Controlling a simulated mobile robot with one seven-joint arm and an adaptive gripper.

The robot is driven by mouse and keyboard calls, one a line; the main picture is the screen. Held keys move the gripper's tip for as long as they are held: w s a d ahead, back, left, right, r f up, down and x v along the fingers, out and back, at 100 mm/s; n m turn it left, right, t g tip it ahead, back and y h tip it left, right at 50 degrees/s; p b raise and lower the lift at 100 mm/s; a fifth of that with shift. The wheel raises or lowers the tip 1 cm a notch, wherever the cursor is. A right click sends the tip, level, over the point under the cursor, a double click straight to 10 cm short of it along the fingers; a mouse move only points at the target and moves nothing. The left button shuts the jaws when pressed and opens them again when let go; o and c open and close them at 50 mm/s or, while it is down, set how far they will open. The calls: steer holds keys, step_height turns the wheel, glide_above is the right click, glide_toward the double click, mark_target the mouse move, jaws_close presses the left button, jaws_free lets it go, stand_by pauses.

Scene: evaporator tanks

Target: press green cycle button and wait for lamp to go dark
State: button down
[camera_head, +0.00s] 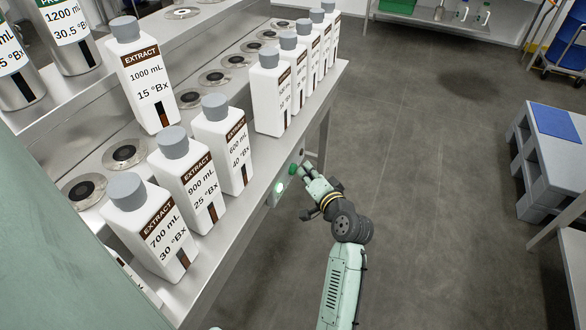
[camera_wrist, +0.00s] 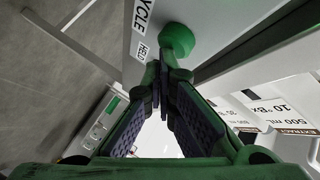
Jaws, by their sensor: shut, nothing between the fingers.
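The green cycle button (camera_wrist: 178,40) is a round mushroom cap beside a CYCLE label (camera_wrist: 143,14) in the wrist view. In the head view the button (camera_head: 293,169) shows small on the bench's front edge. A lamp (camera_head: 279,188) close to it glows pale green-white. My gripper (camera_wrist: 164,72) is shut and empty, its fingertips right by the button's edge; I cannot tell whether they touch it. In the head view my gripper (camera_head: 305,170) is at the bench front, just right of the button. A HELD label (camera_wrist: 143,50) is partly hidden by a finger.
White extract bottles with grey caps, such as the 900 mL one (camera_head: 184,182), stand along the steel bench (camera_head: 262,160) close behind the panel. The grey floor (camera_head: 430,170) to the right is clear up to a grey pallet stack (camera_head: 545,165).

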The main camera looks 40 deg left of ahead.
steer(key=shift+w+d, duration=0.25)
steer(key=shift+d, duration=0.65)
steer(key=shift+w+d, duration=0.25)
steer(key=shift+d, duration=0.7)
steer(key=shift+w+d, duration=0.25)
steer(key=shift+d, duration=0.65)
